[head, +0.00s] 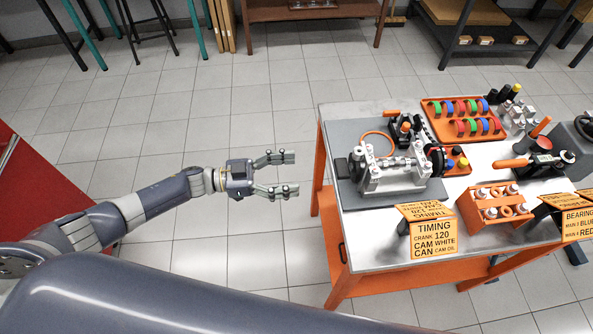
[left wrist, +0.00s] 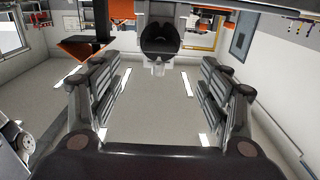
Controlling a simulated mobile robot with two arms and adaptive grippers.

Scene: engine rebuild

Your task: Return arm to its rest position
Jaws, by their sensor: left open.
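My left arm (head: 135,205) reaches in from the left in the head view, over the tiled floor. My left gripper (head: 288,174) is open and empty, its two fingers pointing right. It is left of the workbench and apart from it. In the left wrist view the two fingers of the left gripper (left wrist: 160,100) stand wide apart with nothing between them. My right gripper is in neither view.
The orange-framed workbench (head: 375,228) stands right, bearing an engine block (head: 390,172), a ring rack (head: 465,122), an orange piston tray (head: 495,207) and a timing sign (head: 434,243). A red cabinet (head: 40,190) is at left. Floor between is free.

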